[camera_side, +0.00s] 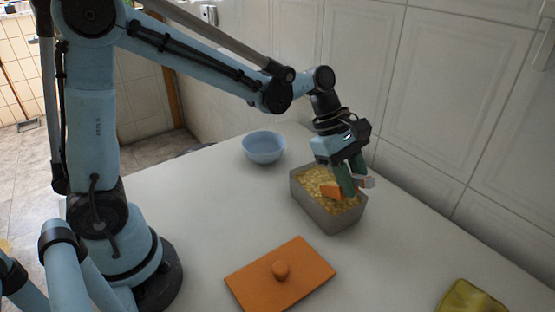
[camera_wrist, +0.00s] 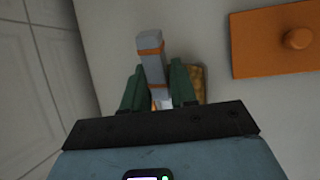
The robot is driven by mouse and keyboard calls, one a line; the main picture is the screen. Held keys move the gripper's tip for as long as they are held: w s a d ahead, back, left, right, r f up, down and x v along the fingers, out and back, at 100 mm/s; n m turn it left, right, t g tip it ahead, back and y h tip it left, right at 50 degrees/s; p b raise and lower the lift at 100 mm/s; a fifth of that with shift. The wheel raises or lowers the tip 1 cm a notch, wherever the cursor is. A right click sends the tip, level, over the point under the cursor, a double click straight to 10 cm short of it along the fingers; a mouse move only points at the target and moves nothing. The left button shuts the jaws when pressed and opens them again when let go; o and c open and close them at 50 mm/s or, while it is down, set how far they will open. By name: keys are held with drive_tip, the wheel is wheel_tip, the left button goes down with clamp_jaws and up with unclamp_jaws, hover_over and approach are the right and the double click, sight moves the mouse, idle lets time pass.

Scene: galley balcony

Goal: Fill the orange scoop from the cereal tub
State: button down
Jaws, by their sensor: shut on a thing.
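The cereal tub (camera_side: 331,217) is a grey rectangular box of golden cereal (camera_side: 314,177) on the white table in the side view. My gripper (camera_side: 350,181) is over the tub, its green fingers pointing down and shut on the scoop. The orange scoop (camera_side: 329,191) has its head at the cereal surface inside the tub; I cannot tell how deep it sits or what it holds. Its grey handle end sticks out to the right of the fingers. In the wrist view the grey handle with orange bands (camera_wrist: 149,62) lies between my fingers (camera_wrist: 158,82), and some cereal (camera_wrist: 201,82) shows beside them.
An orange lid with a round knob (camera_side: 255,284) lies on the table in front of the tub. A light blue bowl (camera_side: 263,149) stands behind and left. A yellow-green object (camera_side: 470,299) is at the front right. A tiled wall (camera_side: 430,100) runs behind the table.

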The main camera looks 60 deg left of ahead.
drive_tip(key=shift+f, duration=0.45)
idle(0.6)
drive_tip(key=shift+w+a+f, duration=0.1)
drive_tip(key=shift+w+a, duration=0.05)
drive_tip(key=shift+a, duration=1.75)
idle(5.0)
